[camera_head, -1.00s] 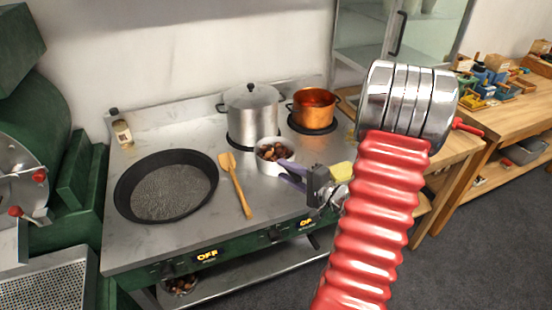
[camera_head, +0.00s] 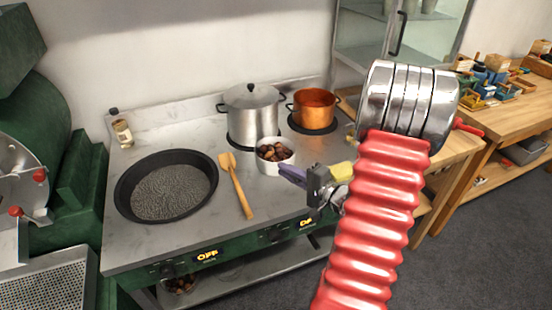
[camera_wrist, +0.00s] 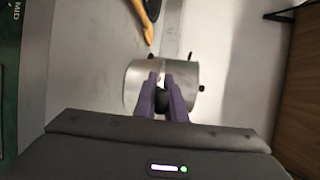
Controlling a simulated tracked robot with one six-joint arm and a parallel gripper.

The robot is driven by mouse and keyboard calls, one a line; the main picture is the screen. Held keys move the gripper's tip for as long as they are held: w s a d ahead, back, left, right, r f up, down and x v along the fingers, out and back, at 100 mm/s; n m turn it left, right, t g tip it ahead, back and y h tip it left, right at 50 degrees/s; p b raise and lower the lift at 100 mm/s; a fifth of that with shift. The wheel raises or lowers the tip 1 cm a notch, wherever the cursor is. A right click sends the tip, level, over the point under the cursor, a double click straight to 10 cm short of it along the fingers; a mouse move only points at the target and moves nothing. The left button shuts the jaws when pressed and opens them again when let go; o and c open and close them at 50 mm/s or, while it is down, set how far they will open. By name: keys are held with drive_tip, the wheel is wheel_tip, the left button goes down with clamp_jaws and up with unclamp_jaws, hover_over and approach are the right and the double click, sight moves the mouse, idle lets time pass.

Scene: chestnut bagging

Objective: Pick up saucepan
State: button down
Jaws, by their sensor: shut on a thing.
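The saucepan (camera_head: 272,167) is a small light-metal pan full of brown chestnuts, upright at the right of the stove top, in front of the large pot. My gripper (camera_head: 289,173) reaches it from the right, with its purple fingers at the pan's right side. In the wrist view my gripper (camera_wrist: 163,96) is shut, its fingers on either side of a dark piece that looks like the saucepan's handle. A silver metal surface lies just beyond the fingertips. The fingers hide most of the handle. I cannot tell whether the pan is clear of the stove.
A lidded steel pot (camera_head: 251,118) and a copper pot (camera_head: 313,106) stand behind. My red arm covers the right middle. A wooden bench (camera_head: 515,105) stands at right.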

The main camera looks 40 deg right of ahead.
idle(0.4)
drive_tip(key=shift+r, duration=5.05)
drive_tip(key=shift+w, duration=0.1)
